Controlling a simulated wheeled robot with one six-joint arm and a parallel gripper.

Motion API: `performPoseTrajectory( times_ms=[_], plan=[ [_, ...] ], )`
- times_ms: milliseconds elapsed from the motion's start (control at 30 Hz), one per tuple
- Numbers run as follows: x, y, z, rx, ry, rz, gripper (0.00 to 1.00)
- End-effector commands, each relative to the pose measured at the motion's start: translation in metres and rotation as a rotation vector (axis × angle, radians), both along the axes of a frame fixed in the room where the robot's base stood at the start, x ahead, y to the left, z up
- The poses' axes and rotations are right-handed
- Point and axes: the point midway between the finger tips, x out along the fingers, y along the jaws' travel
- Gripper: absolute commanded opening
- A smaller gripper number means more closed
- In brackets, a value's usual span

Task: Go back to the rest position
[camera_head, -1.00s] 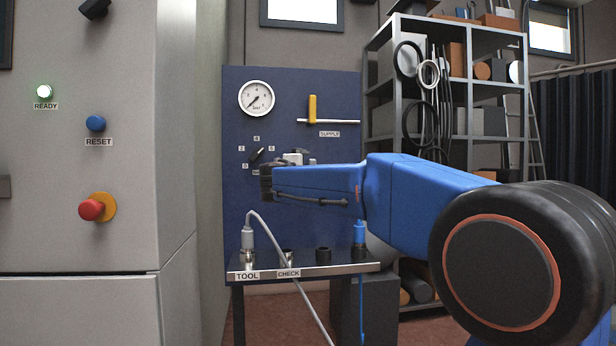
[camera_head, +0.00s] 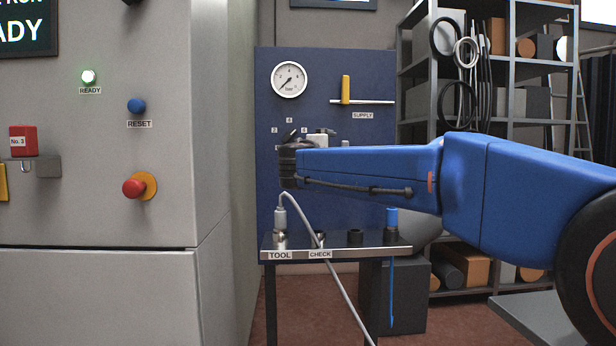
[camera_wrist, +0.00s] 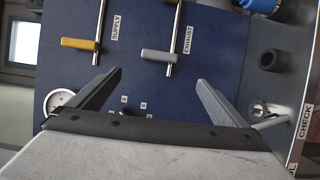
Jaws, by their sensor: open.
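My gripper (camera_wrist: 159,76) is open in the wrist view, its two dark fingers spread with nothing between them. It faces the blue panel (camera_wrist: 200,50), seen sideways there. In the head view my blue arm reaches in from the right, and its dark wrist is in front of the panel (camera_head: 310,65). The fingers cannot be made out there.
The panel carries a gauge (camera_head: 289,79) and a yellow supply handle (camera_head: 346,89). A grey exhaust handle (camera_wrist: 158,55) shows in the wrist view. Below my arm, a grey-cabled connector (camera_head: 280,219) and a blue connector (camera_head: 391,218) stand on the ledge (camera_head: 345,250). A shelf (camera_head: 510,65) stands behind.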

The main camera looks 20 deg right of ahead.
Motion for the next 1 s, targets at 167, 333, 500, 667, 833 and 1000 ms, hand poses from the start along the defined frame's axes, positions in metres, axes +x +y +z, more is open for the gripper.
performPoseTrajectory(
  times_ms=[167, 333, 500, 667, 833, 1000],
  plan=[
    [-0.004, -0.003, -0.004, 0.015, 0.004, -0.004, 0.98],
    [-0.041, -0.020, -0.045, 0.151, 0.046, -0.037, 0.98],
    [-0.107, -0.038, -0.122, 0.396, 0.120, -0.098, 0.98],
    [-0.172, -0.038, -0.197, 0.632, 0.184, -0.157, 0.98],
    [-0.243, -0.024, -0.274, 0.885, 0.247, -0.224, 0.98],
    [-0.312, 0.006, -0.347, 1.144, 0.302, -0.289, 0.98]
  ],
)
